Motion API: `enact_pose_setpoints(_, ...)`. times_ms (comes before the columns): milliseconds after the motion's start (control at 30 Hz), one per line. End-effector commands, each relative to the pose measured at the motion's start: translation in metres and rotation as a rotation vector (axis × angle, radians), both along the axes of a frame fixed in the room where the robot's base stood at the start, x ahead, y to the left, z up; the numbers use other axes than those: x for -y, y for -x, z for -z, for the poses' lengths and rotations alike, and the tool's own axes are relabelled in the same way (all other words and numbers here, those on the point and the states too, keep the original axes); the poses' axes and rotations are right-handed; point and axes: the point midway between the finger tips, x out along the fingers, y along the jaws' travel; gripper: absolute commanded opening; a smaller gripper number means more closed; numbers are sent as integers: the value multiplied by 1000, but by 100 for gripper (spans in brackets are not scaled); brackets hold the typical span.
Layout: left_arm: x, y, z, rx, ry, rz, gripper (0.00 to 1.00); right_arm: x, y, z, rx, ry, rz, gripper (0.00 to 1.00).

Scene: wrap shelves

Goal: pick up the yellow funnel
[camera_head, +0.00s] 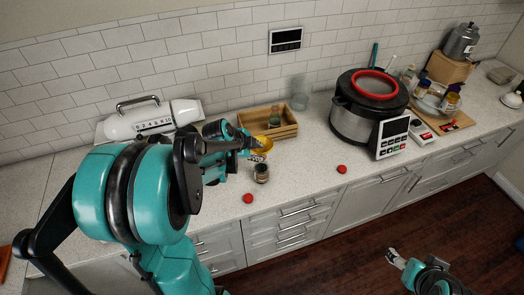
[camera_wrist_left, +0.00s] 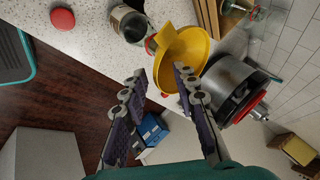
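The yellow funnel (camera_head: 263,143) is near the front of the wooden box, partly hidden by my left gripper (camera_head: 257,148). In the left wrist view the funnel (camera_wrist_left: 188,48) lies just beyond the fingertips of my left gripper (camera_wrist_left: 158,78). The fingers are spread apart, and the right-hand fingertip overlaps the funnel's rim in the picture. I cannot tell if it touches. My right gripper (camera_head: 396,259) is low over the floor at the right, far from the funnel. It is too small to read its fingers.
A glass jar (camera_head: 261,173) stands close to the left gripper. Red lids (camera_head: 248,198) (camera_head: 342,169) lie near the counter's front edge. The wooden box (camera_head: 285,130) stands behind. A large pot cooker (camera_head: 354,121) is to the right, and a white appliance (camera_head: 151,119) is at the left.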

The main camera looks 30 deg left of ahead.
Motion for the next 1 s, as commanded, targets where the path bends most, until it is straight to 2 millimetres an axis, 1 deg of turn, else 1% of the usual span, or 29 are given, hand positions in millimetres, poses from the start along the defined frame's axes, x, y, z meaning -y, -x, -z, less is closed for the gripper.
enact_pose_setpoints(33, 1, -5, 7, 0, 0, 2, 29, 0, 0, 3, 0, 0, 0, 67)
enact_pose_setpoints(133, 2, -11, 15, 1, 0, 1, 29, 0, 0, 4, 0, 0, 0, 67)
enact_pose_setpoints(400, 2, -13, 17, 1, 0, -1, 29, 0, 0, 4, 0, 0, 0, 67)
enact_pose_setpoints(433, 2, -13, 17, 0, 1, -1, 24, 0, 0, 4, 0, 0, 0, 67)
enact_pose_setpoints(467, 2, -13, 17, 0, 1, -1, 16, 0, 0, 4, 0, 0, 0, 67)
enact_pose_setpoints(500, 2, -13, 17, 0, 1, -1, 5, 0, 0, 4, 0, 0, 0, 67)
enact_pose_setpoints(533, 2, -13, 17, 0, 1, -1, 0, 0, 0, 4, 0, 0, 0, 67)
enact_pose_setpoints(1000, 3, -13, 15, 1, 0, -1, 0, 0, 0, 2, 0, 0, 0, 67)
